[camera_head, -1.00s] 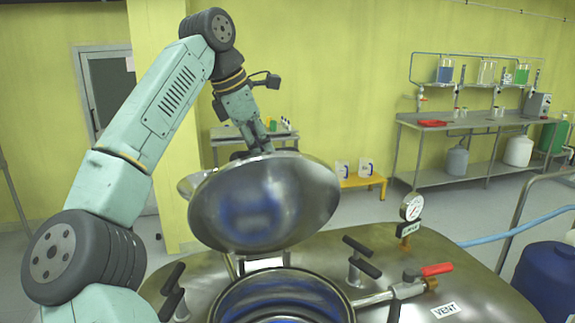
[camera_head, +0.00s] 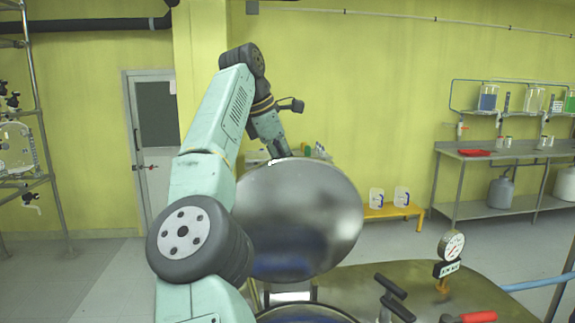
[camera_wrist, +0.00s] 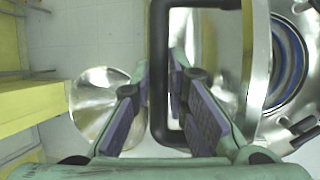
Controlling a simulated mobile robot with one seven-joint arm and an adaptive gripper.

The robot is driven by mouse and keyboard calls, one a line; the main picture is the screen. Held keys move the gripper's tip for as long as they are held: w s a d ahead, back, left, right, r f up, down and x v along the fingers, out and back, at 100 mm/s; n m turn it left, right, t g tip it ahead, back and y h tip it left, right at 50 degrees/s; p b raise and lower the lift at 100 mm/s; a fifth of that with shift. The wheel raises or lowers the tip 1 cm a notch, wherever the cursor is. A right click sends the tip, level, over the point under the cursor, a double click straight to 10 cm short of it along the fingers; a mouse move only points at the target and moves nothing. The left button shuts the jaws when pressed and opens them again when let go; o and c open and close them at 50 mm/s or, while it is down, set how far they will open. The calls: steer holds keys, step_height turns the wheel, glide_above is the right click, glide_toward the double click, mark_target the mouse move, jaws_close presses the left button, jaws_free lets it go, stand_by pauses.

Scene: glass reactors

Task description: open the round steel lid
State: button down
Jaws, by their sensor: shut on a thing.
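The round steel lid (camera_head: 300,220) stands raised and steeply tilted on its hinge, its underside facing me in the head view. The round opening (camera_head: 305,315) below it is uncovered, only its rim showing at the bottom edge. In the wrist view the opening (camera_wrist: 290,65) shows at the right. My gripper (camera_wrist: 159,78) is shut on the lid's black handle (camera_wrist: 158,110), with one finger on each side of the bar. In the head view the lid hides my fingers and the handle.
The steel vessel top (camera_head: 400,285) carries a pressure gauge (camera_head: 452,245), a black T-handle (camera_head: 393,290) and a red-handled valve (camera_head: 470,317). A yellow bench (camera_head: 400,212) with jugs and a steel table (camera_head: 500,153) stand behind. A rack (camera_head: 40,150) stands far left, with open floor before it.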

steer(key=shift+w+a+f, duration=0.1)
steer(key=shift+a+f, duration=0.05)
steer(key=shift+f, duration=0.2)
steer(key=c, duration=1.8)
jaws_free()
steer(key=shift+w+f, duration=0.1)
steer(key=shift+w, duration=0.1)
steer(key=shift+o, duration=1.2)
steer(key=shift+s+r, duration=0.1)
steer(key=shift+r, duration=0.15)
